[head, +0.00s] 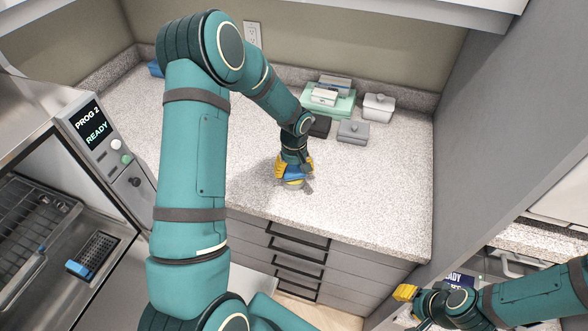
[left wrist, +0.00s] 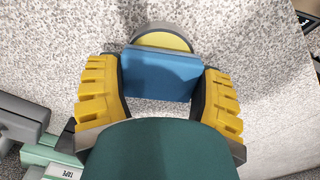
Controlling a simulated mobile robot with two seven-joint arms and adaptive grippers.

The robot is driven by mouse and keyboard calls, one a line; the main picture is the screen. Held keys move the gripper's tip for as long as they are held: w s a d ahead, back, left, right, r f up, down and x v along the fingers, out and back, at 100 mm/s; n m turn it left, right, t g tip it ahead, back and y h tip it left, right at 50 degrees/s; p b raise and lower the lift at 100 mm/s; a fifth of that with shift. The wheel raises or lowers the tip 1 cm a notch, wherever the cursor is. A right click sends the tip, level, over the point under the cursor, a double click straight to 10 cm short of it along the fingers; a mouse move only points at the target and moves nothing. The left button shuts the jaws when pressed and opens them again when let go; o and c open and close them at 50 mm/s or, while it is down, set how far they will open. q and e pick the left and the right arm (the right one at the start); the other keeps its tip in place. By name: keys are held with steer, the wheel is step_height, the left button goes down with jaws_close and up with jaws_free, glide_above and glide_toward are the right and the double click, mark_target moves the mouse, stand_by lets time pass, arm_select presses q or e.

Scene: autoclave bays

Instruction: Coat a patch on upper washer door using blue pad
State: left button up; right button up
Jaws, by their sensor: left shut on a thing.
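My left gripper (head: 293,172) is over the counter near its front edge. In the left wrist view, its yellow fingers (left wrist: 160,92) are closed on both sides of the blue pad (left wrist: 160,74). The blue pad also shows in the head view (head: 292,171). A round, shallow grey-rimmed dish with a yellow inside (left wrist: 163,38) lies just beyond the pad. Whether the pad touches it, I cannot tell. My right gripper (head: 410,298) is at the lower right, and its finger opening is unclear. I cannot make out the upper washer door for certain.
The speckled counter (head: 375,195) is clear around the gripper. Green and grey boxes (head: 330,100) and lidded grey containers (head: 378,107) stand at the back. At left is a machine with a "PROG 2 READY" panel (head: 90,130) and a wire rack (head: 35,215). A grey wall (head: 500,130) bounds the right.

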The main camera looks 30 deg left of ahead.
mark_target(294, 170)
arm_select(q)
steer(key=shift+f+b, duration=0.45)
steer(key=shift+f, duration=0.05)
stand_by(0.9)
steer(key=shift+s+f, duration=0.1)
stand_by(1.3)
steer(key=shift+r+p, duration=1.65)
steer(key=shift+r, duration=1.95)
steer(key=shift+f, duration=0.15)
